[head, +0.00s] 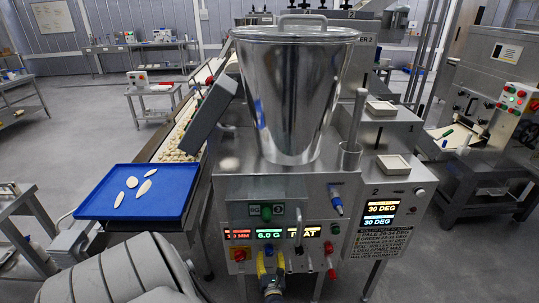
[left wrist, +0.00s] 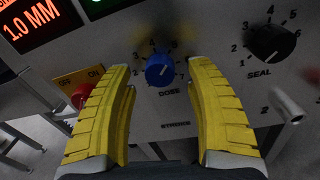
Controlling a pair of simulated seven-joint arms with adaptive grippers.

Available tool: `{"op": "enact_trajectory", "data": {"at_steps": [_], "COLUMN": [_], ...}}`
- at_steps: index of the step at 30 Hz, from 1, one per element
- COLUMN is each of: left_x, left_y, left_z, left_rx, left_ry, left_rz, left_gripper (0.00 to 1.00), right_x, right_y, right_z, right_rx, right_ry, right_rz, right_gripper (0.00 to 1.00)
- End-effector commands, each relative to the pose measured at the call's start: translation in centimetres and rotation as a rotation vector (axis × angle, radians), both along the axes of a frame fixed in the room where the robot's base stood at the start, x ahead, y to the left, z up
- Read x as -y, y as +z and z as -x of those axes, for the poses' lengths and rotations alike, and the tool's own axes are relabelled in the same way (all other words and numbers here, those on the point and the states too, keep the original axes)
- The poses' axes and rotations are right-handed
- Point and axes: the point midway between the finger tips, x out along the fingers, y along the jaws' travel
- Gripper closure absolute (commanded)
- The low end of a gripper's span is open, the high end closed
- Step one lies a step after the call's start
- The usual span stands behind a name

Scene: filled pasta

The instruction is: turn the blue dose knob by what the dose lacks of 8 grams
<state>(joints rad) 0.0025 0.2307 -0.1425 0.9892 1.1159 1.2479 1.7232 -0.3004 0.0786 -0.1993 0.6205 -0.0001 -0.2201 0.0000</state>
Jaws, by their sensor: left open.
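The blue dose knob (left wrist: 160,71) shows in the left wrist view on the machine's front panel, above the word DOSE, with a numbered scale around it. My left gripper (left wrist: 161,95) has yellow fingers, open, one on each side of the knob with a gap on both sides. In the head view, my left gripper (head: 270,265) is at the lower front panel, below the displays, and largely hides the knob. The dose display (head: 269,234) reads 6.0 G. I cannot read the knob's exact setting. My right gripper is not in view.
The black SEAL knob (left wrist: 272,43) is right of the dose knob, with a metal lever (left wrist: 287,108) below it. A red button (left wrist: 81,95) is close to the left finger. A steel hopper (head: 295,95) stands above; a blue tray (head: 110,208) holds several pasta pieces.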

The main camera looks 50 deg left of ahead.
Motion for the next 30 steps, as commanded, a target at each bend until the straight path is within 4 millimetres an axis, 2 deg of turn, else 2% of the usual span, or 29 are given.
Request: {"op": "enact_trajectory", "data": {"at_steps": [6,17,30], "left_x": [-0.93,-1.09,-1.07], "left_y": [0.01,0.01,0.01], "left_z": [-0.65,-0.75,-0.74], "left_rx": [0.001,0.0,0.0], "left_ry": [0.0,0.0,0.0], "left_rz": [0.001,0.0,0.0], "left_gripper": [0.45,0.43,0.94], "right_x": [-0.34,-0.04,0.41], "right_y": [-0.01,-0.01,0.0], "right_z": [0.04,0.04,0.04], "right_rx": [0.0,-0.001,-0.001], "right_ry": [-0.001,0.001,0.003], "right_rz": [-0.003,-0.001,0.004], "right_gripper": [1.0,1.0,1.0]}}
